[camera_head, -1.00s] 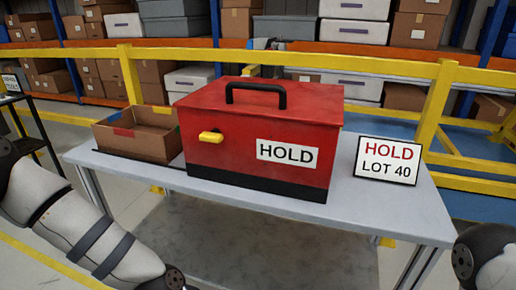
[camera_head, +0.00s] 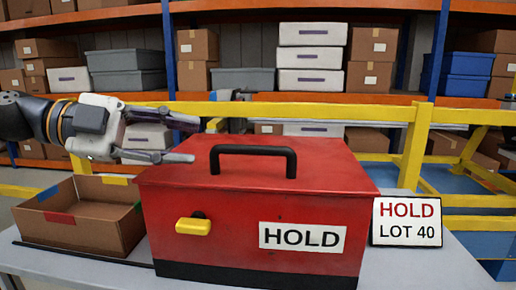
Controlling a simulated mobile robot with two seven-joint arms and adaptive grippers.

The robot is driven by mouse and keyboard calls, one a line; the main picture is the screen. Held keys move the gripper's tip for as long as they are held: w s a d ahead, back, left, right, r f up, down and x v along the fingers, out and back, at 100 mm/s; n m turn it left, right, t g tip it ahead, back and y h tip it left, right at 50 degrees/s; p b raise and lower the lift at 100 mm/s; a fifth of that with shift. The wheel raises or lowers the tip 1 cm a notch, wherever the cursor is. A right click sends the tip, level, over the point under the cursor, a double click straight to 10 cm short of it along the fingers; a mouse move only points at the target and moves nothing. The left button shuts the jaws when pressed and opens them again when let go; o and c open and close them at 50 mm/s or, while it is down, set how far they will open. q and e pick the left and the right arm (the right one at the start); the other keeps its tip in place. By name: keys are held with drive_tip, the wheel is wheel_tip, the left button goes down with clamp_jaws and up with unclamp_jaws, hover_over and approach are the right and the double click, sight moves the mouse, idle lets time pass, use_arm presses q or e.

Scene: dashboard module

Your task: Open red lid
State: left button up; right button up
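A red box with a black base and a "HOLD" label stands on the grey table, and its red lid (camera_head: 330,170) is closed. A black handle (camera_head: 253,150) arches over the lid's top. A yellow latch (camera_head: 193,226) sticks out of the front face on the left. My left gripper (camera_head: 190,140) comes in from the left, above the cardboard tray and near the lid's left rear corner. Its two fingers are spread apart with nothing between them. I cannot tell whether the lower finger touches the lid. My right gripper is out of view.
An open cardboard tray (camera_head: 75,222) with coloured tabs sits left of the box. A "HOLD LOT 40" sign (camera_head: 406,221) stands at its right. A yellow railing (camera_head: 350,112) and stocked shelves are behind. Bare table (camera_head: 430,268) shows at the front right.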

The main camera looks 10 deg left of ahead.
sight(243, 147)
use_arm(q)
drive_tip(key=shift+s+d+r, duration=0.1)
drive_tip(key=shift+d+r, duration=0.05)
drive_tip(key=shift+d, duration=0.25)
drive_tip(key=x, duration=0.3)
drive_tip(key=p+x, duration=0.1)
drive_tip(key=x, duration=0.5)
drive_tip(key=shift+s+d+r+p, duration=0.1)
drive_tip(key=shift+s+d+p, duration=0.1)
drive_tip(key=shift+d+p, duration=0.1)
drive_tip(key=shift+w+d+f, duration=0.25)
drive_tip(key=shift+d, duration=0.35)
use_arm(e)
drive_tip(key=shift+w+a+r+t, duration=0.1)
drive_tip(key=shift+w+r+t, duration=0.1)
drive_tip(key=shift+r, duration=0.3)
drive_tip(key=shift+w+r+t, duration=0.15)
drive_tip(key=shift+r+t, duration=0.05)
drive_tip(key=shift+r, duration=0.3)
use_arm(q)
drive_tip(key=shift+c, duration=0.5)
clamp_jaws()
